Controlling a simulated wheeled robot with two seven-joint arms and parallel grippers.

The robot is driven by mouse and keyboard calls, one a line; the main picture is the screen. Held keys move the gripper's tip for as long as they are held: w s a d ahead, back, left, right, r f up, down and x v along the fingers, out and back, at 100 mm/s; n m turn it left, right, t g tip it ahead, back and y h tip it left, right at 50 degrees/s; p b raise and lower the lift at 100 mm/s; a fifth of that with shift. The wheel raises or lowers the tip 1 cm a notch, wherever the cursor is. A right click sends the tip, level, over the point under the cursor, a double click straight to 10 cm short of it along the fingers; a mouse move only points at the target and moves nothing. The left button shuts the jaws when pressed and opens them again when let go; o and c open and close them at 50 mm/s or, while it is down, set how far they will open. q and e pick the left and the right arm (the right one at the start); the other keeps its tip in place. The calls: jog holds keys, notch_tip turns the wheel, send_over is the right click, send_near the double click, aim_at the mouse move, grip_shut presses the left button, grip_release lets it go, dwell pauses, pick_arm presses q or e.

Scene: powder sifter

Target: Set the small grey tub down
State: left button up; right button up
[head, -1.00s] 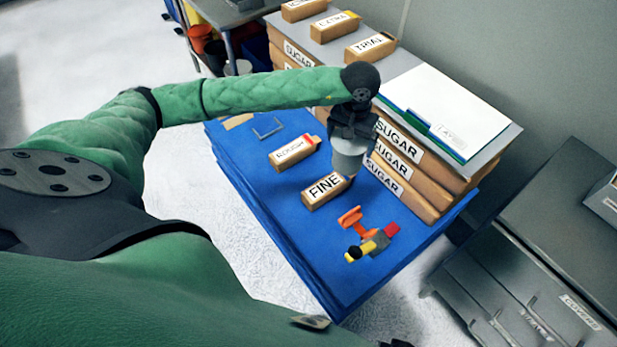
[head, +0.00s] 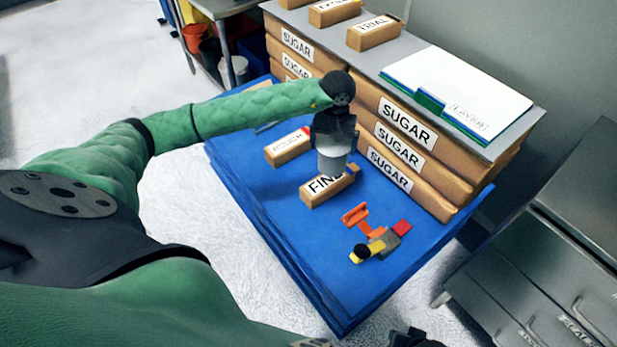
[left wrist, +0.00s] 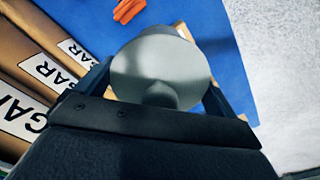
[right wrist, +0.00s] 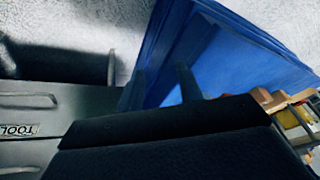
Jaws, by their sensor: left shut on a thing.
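The small grey tub (head: 332,160) is held in my left gripper (head: 334,135), whose jaws are shut on it. In the head view the tub hangs in front of the far part of the box labelled FINE (head: 322,190), above the blue platform (head: 290,235). I cannot tell how high it is. In the left wrist view the tub (left wrist: 160,65) fills the space between the fingers, its round grey face towards the camera. My right gripper (right wrist: 160,88) is empty, its fingers apart, with blue platform behind them.
A ROUGH box (head: 288,147) lies behind FINE. An orange, yellow and red tool (head: 377,240) lies nearer the front. Stacked SUGAR boxes (head: 405,150) wall the right side. Grey drawers (head: 545,250) stand at right. The platform's front left is clear.

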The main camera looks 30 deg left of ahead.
pick_arm(q)
jog(key=w+a+f+n+b, duration=0.2)
jog(key=a+f+n+b, duration=0.1)
jog(key=a+f, duration=0.35)
jog(key=w+a+f+n+b, duration=0.2)
jog(key=a+f+b, duration=0.2)
jog(key=a+f, duration=0.25)
notch_tip(320, 180, down, 10)
jog(key=a+p, duration=0.1)
jog(key=shift+r, duration=0.25)
pick_arm(e)
jog(key=a+f+t, duration=0.1)
jog(key=a+f, duration=0.2)
jog(key=f, duration=0.6)
jog(key=a+f+t+y, duration=0.1)
jog(key=a+f, duration=0.2)
jog(key=f, duration=0.5)
jog(key=shift+w+f+t+y, duration=0.3)
jog(key=shift+f+t, duration=0.1)
jog(key=shift+f, duration=0.25)
pick_arm(q)
jog(key=shift+f, duration=0.1)
jog(key=o, duration=1.1)
pick_arm(e)
jog(key=shift+s+f, duration=0.2)
jog(key=shift+f, duration=0.35)
jog(key=shift+r, duration=0.2)
